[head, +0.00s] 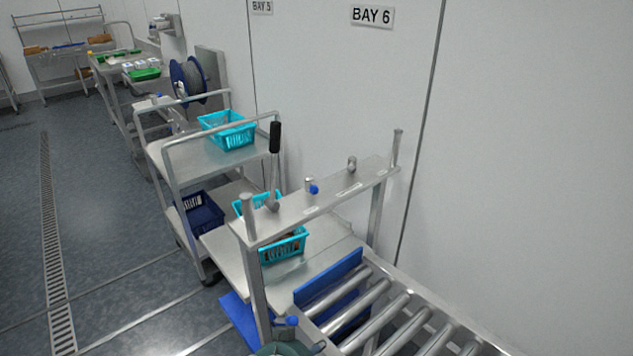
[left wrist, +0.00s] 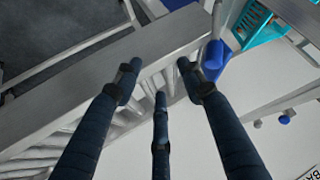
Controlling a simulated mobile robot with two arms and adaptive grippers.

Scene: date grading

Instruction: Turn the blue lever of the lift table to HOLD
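A small blue knob-like lever (head: 313,188) stands on the grey metal crossbar (head: 335,197) above the roller table. Pale labels lie along the crossbar, too small to read, so its setting cannot be told. A small blue knob also shows in the left wrist view (left wrist: 285,119). My left gripper (left wrist: 160,85) has three dark fingers spread apart, with nothing held between them. It is apart from the blue lever. In the head view only a part of what seems to be my left gripper (head: 287,321) shows at the bottom edge, below the crossbar. My right gripper is not in view.
Blue plates (head: 328,277) and steel rollers (head: 362,299) lie below. A cart with turquoise crates (head: 228,137) stands behind. A white wall closes the right side.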

